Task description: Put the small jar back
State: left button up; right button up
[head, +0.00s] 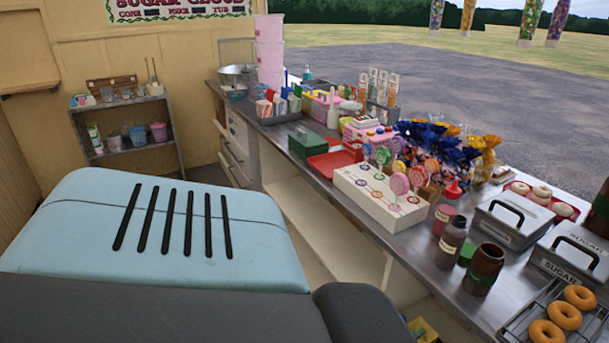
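I cannot tell for certain which vessel is the small jar. A small red jar (442,221) stands on the metal counter (411,246). Beside it is a dark bottle (452,242) with a label, and nearer is a brown jar (483,271) with a green band. All three stand upright. On the back wall, a small shelf unit (128,152) holds several small jars and tubs, too small to make out well. Neither of my grippers is in view.
A white lollipop stand (372,205) fills the counter's front edge. Two lidded grey tins (509,229) and a rack of doughnuts (546,331) crowd the near right. A green box (305,141) and red tray (331,164) sit farther back. Little counter is bare.

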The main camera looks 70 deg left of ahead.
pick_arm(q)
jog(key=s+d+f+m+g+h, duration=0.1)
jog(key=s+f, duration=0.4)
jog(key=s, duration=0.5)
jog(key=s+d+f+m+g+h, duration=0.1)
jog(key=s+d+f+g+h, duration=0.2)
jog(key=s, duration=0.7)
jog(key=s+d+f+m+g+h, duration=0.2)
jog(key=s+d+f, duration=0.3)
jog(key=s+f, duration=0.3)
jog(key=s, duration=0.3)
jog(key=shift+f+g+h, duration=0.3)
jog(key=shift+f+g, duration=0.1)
